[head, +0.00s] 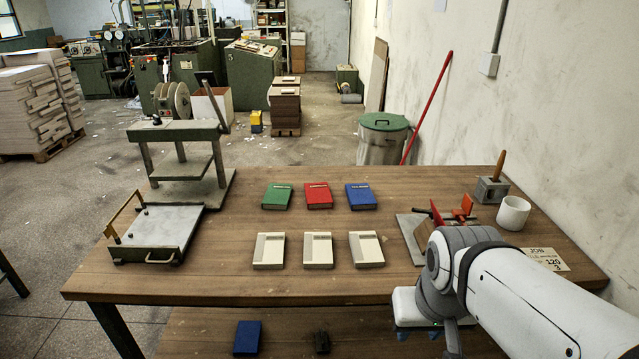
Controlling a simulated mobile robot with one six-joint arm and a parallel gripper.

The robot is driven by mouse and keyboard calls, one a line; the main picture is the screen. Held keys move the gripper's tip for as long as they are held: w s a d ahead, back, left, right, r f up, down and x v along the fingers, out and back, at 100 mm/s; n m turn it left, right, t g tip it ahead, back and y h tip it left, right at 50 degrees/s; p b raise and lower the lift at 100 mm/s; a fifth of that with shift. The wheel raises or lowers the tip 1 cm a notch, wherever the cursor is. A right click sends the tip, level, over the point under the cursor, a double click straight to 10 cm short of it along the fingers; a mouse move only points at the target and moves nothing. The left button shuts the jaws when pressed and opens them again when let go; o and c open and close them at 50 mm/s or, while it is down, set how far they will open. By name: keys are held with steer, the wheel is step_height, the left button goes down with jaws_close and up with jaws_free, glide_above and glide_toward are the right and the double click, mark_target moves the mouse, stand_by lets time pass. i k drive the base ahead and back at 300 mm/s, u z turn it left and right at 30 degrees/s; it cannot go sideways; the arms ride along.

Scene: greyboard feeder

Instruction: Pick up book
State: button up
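Several closed books lie flat on the wooden bench in two rows. The back row has a green book (277,197), a red book (318,196) and a blue book (361,197). The front row has three cream books, a left one (269,251), a middle one (318,250) and a right one (366,249). Another blue book-like block (247,338) lies on the lower shelf. My gripper (418,332) is at the bench's front edge, right of and nearer than the books. Its two bluish tips look apart with nothing between them; my arm partly hides it.
A green press (180,133) and a metal tray (160,232) stand at the bench's left. A clamp with red jaws (452,211), a white mug (513,212), a brush holder (491,190) and a job card (545,259) are at right. The bench around the books is clear.

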mark_target(361, 197)
steer(key=i, duration=1)
steer(key=u, duration=0.05)
